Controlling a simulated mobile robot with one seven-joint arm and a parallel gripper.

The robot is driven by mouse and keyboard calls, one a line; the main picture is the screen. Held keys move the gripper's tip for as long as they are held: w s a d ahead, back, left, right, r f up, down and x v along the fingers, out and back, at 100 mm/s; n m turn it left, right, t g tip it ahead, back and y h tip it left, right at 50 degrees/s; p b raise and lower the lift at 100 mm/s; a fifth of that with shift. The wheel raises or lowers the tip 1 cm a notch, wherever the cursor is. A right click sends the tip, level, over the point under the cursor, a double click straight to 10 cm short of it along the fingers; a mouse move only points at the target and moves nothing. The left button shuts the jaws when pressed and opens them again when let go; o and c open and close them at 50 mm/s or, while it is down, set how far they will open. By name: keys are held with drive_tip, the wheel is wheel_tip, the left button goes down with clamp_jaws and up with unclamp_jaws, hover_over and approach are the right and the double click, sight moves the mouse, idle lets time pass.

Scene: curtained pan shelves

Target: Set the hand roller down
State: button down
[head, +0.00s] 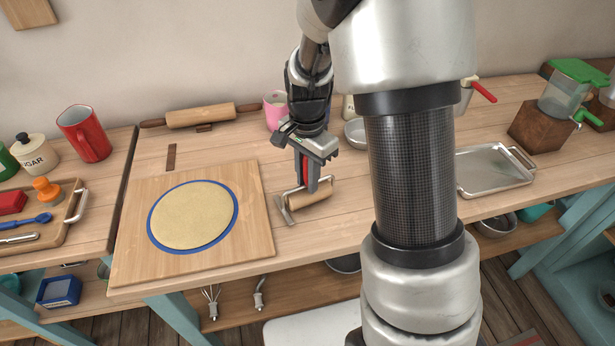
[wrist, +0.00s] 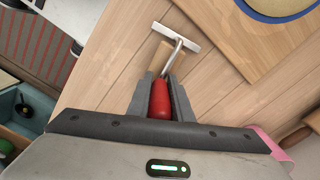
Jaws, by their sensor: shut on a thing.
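The hand roller (head: 309,194) has a red handle, a bent metal frame and a wooden roller. My gripper (head: 313,182) is shut on its red handle, pointing down over the table just right of the wooden board. In the wrist view the red handle (wrist: 160,105) sits between the two dark fingers, and the gripper (wrist: 161,100) hides part of it. The roller end is at or close above the wooden tabletop (head: 345,225); I cannot tell whether it touches.
A board (head: 130,262) with flat dough in a blue ring lies left of the roller. A rolling pin (head: 201,115), a pink cup (head: 276,108) and a small metal bowl (head: 355,133) stand behind. A metal tray (head: 490,172) lies right. Bare tabletop shows around the roller.

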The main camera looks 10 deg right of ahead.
drive_tip(key=shift+f, duration=0.3)
drive_tip(key=c, duration=1.5)
unclamp_jaws()
drive_tip(key=c, duration=0.4)
drive_tip(key=shift+r, duration=0.1)
drive_tip(key=shift+r+p, duration=0.4)
drive_tip(key=shift+r, duration=0.25)
drive_tip(key=shift+r, duration=0.1)
